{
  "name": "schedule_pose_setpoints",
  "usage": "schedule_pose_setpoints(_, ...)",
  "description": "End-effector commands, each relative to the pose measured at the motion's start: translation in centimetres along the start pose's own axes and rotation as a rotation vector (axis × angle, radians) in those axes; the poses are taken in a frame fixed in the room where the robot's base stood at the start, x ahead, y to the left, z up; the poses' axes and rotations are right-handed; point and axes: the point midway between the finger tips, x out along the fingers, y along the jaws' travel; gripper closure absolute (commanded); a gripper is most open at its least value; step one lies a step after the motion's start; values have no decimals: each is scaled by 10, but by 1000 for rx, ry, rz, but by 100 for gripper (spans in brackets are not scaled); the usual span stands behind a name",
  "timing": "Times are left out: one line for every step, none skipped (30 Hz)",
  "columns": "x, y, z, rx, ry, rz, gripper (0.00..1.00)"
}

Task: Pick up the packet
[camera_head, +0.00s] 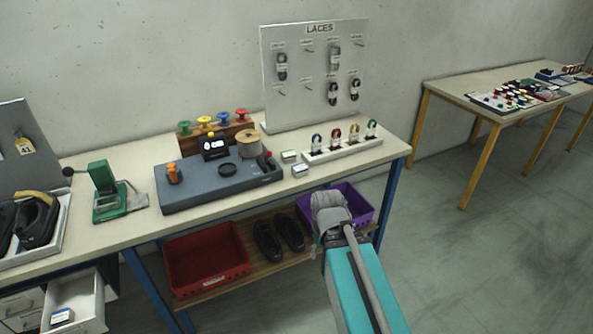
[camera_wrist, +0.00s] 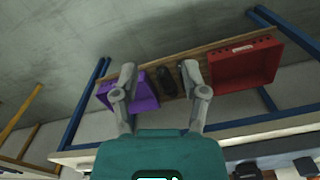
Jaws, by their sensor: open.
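No thing is plainly marked as the packet. Two small light boxes, one farther back (camera_head: 289,156) and one nearer (camera_head: 300,170), lie on the workbench and may be packets. A small blue and white item (camera_head: 61,316) lies in the open drawer (camera_head: 84,310) at lower left. Dark lace bundles (camera_head: 333,93) hang on the LACES board (camera_head: 270,70). My gripper (camera_head: 330,203) is in front of the bench's right part, over the purple crate in the picture. In the wrist view my gripper (camera_wrist: 158,74) has its fingers apart, with nothing between them.
The workbench (camera_head: 120,238) carries a green press (camera_head: 108,192), a dark grey fixture (camera_head: 220,187) and a white lace rack (camera_head: 345,150). Below are a red crate (camera_head: 207,285), dark shoes (camera_head: 267,240) and a purple crate (camera_head: 360,205). The floor at right is clear.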

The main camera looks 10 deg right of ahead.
Motion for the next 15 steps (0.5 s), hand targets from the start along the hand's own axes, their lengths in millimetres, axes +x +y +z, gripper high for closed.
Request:
schedule_pose_setpoints(0,0,0,0,0,0,43)
schedule_pose_setpoints(0,0,0,0,0,0,43)
schedule_pose_setpoints(0,0,0,0,0,0,43)
schedule_pose_setpoints(0,0,0,0,0,0,43)
schedule_pose_setpoints(0,0,0,0,0,0,43)
schedule_pose_setpoints(0,0,0,0,0,0,39)
schedule_pose_setpoints(0,0,0,0,0,0,34)
schedule_pose_setpoints(0,0,-1,-1,1,-1,28)
schedule_pose_setpoints(1,0,-2,-4,5,-4,21)
schedule_pose_setpoints(2,-1,-4,-8,9,-9,15)
schedule_pose_setpoints(3,-1,-7,-13,15,-14,9)
schedule_pose_setpoints(5,-2,-12,-21,25,-25,2)
schedule_pose_setpoints(6,-3,-16,-31,36,-34,0)
schedule_pose_setpoints(8,-4,-22,-42,51,-47,0)
schedule_pose_setpoints(12,0,-31,-56,73,-65,0)
